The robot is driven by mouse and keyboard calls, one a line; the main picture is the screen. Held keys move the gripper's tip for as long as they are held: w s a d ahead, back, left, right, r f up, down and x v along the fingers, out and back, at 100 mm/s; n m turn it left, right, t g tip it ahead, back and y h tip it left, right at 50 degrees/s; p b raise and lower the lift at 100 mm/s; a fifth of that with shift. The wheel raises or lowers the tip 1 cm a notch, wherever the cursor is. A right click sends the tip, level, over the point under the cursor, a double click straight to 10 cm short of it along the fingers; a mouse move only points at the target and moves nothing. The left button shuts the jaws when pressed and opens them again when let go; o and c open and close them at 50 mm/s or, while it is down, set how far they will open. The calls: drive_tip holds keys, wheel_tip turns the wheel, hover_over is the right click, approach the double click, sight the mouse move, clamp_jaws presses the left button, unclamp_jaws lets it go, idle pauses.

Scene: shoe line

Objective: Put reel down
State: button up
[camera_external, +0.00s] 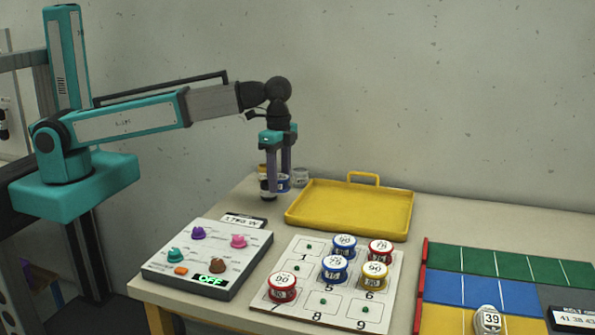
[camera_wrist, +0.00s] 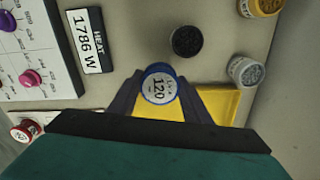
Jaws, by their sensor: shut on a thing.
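My gripper (camera_external: 278,188) is shut on a blue-rimmed reel (camera_wrist: 158,84) with a white label reading 120. The held reel shows in the external view as a blue patch (camera_external: 283,184) between the fingers, partly hidden. My gripper points down at the table's back left, left of the yellow tray (camera_external: 295,219). Whether the reel touches the table is hard to tell. A white numbered board (camera_external: 303,260) with green pegs stands in front of the tray. It bears several red, blue and yellow reels; some pegs are bare.
A dark-topped can (camera_wrist: 187,40), a silver-topped can (camera_wrist: 246,71) and a yellow one (camera_wrist: 259,6) stand close to the held reel. The knob panel (camera_external: 200,277) and a 1786 W display (camera_wrist: 90,40) lie nearby. Coloured lanes (camera_external: 490,265) are at the right.

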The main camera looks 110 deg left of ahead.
drive_tip(key=p, duration=0.4)
hover_over(335, 205)
drive_tip(key=shift+d+f, duration=0.15)
drive_tip(key=shift+f, duration=0.55)
drive_tip(key=shift+w, duration=0.1)
drive_tip(key=shift+f, duration=0.15)
drive_tip(key=shift+f+p, duration=0.55)
drive_tip(key=shift+f, duration=1.1)
drive_tip(key=shift+f, duration=0.15)
drive_tip(key=o, duration=1.1)
drive_tip(key=shift+c, duration=0.2)
